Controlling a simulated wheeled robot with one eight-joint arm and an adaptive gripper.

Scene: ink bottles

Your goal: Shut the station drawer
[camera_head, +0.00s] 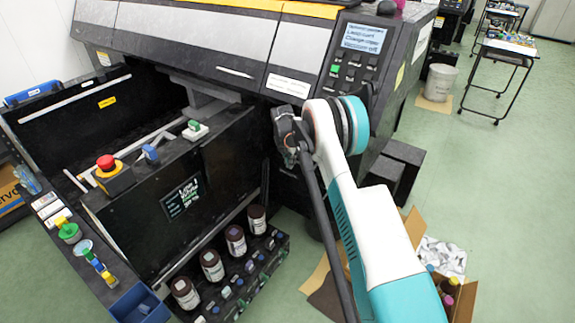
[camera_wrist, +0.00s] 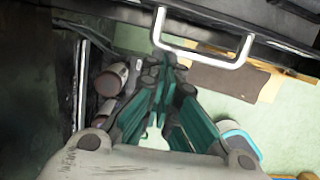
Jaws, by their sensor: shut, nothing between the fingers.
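In the wrist view, a silver bar handle (camera_wrist: 203,56) is fixed to a dark front at the top right. My gripper (camera_wrist: 164,84) has its teal fingers together, with nothing between them, just below the handle's left end in the picture. I cannot tell whether they touch it. In the head view, my arm covers the area around the handle, and my fingers do not show clearly. I cannot tell how far the drawer behind that handle stands open. The large black printer station (camera_head: 200,170) has an open bay at the left.
A red button (camera_head: 106,163) sits on the station top. An open cardboard box (camera_head: 463,299) is at right.

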